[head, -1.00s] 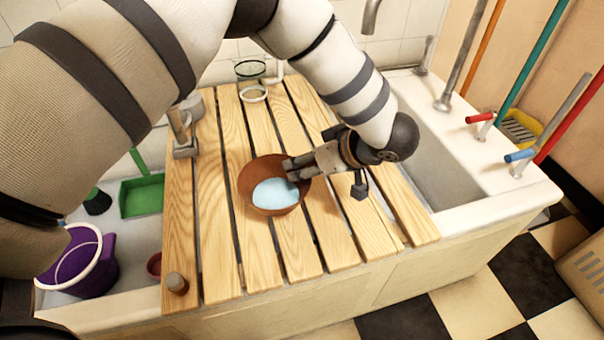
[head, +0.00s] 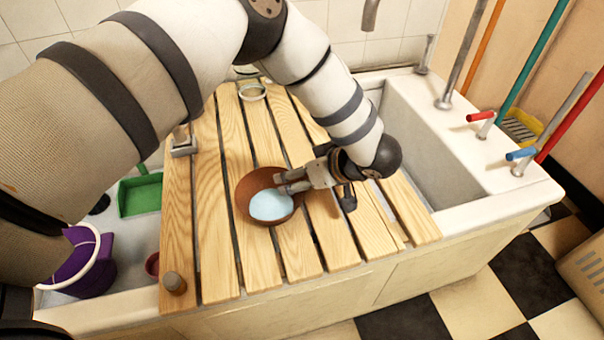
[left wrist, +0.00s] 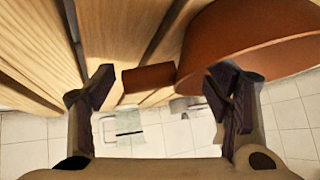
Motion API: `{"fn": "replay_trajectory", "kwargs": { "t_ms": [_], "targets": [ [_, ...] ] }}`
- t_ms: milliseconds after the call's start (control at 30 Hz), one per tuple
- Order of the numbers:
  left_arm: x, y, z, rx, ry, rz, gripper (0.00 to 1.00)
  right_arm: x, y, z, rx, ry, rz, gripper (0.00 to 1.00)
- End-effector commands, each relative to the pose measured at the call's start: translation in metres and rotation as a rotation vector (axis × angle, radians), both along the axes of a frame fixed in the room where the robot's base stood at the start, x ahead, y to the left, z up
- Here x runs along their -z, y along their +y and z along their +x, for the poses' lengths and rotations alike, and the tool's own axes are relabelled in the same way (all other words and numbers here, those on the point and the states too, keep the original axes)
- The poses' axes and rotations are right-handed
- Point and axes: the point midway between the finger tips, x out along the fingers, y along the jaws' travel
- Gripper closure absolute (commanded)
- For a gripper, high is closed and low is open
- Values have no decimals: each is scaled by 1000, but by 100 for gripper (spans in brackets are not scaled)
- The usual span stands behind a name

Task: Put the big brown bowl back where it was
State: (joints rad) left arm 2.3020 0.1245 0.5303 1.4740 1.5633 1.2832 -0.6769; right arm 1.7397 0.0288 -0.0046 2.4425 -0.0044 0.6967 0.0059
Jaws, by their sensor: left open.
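The big brown bowl (head: 243,191) is on the wooden slatted board, left of my left gripper. A pale blue round surface (head: 270,205) shows inside it. In the left wrist view the bowl's brown outer side (left wrist: 250,45) fills the upper right, beside and behind one finger. My left gripper (head: 282,183) is open at the bowl's right side, its fingertips at the rim. A small brown block-like piece (left wrist: 150,78) shows between the open fingers (left wrist: 162,90); I cannot tell whether it belongs to the bowl. My right gripper is not in view.
The slatted board (head: 212,230) spans the basin, with bare planks around the bowl. A brown peg (head: 174,283) stands at its near left corner. A glass jar (head: 252,92) is at the back. A purple bucket (head: 85,265) and green dustpan (head: 140,195) are left.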

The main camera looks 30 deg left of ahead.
Motion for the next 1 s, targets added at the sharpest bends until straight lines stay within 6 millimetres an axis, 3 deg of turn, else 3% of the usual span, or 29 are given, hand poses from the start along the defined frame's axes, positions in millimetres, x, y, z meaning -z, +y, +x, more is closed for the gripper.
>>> {"fn": "replay_trajectory", "kwargs": {
  "t_ms": [500,1000],
  "targets": [
    [-82,-76,-12,1,-2,0,29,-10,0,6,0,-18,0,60],
    [-89,-82,-13,0,0,0,29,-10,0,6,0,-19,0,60]
  ]
}}
